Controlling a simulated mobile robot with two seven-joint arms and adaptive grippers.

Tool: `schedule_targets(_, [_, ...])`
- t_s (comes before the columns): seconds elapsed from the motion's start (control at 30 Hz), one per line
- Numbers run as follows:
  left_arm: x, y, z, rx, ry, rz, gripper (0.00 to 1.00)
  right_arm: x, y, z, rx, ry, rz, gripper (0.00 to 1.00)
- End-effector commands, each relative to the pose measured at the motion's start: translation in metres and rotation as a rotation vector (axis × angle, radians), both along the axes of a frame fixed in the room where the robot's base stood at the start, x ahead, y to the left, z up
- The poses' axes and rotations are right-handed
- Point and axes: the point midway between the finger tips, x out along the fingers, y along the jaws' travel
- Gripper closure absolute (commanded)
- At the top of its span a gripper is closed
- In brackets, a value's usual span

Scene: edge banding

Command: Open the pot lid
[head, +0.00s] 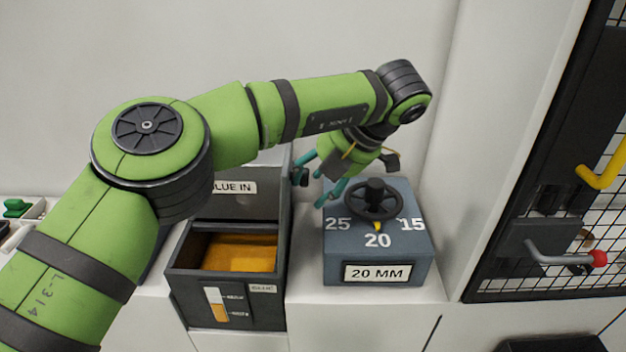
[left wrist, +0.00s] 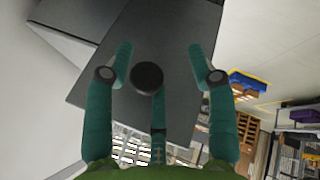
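The glue pot (head: 183,283) is a dark box at centre left, its top open on orange glue (head: 240,252). My left gripper (head: 318,180) is right of and above the pot, partly hidden by my arm. In the left wrist view its teal fingers (left wrist: 156,75) are spread around a round black knob (left wrist: 147,77) before a dark grey panel (left wrist: 190,30). I see no finger clearly touching the knob. My right gripper is out of view.
A blue-grey box (head: 378,253) with a black handwheel (head: 373,198) and "20 MM" label stands close right of the pot. A black mesh panel with a red-knobbed lever (head: 565,259) is at the right. A white wall rises behind.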

Motion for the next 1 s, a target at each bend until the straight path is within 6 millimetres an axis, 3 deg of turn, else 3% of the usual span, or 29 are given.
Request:
schedule_targets(0.37, [0.005, 0.001, 0.011, -0.003, -0.026, 0.002, 0.44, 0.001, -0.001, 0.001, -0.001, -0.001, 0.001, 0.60])
schedule_targets(0.8, [-0.022, -0.031, 0.060, -0.006, -0.012, 0.000, 0.44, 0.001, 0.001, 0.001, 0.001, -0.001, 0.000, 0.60])
schedule_targets(1.0, [-0.026, -0.036, 0.067, -0.005, -0.007, 0.000, 0.44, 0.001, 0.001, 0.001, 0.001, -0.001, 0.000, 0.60])
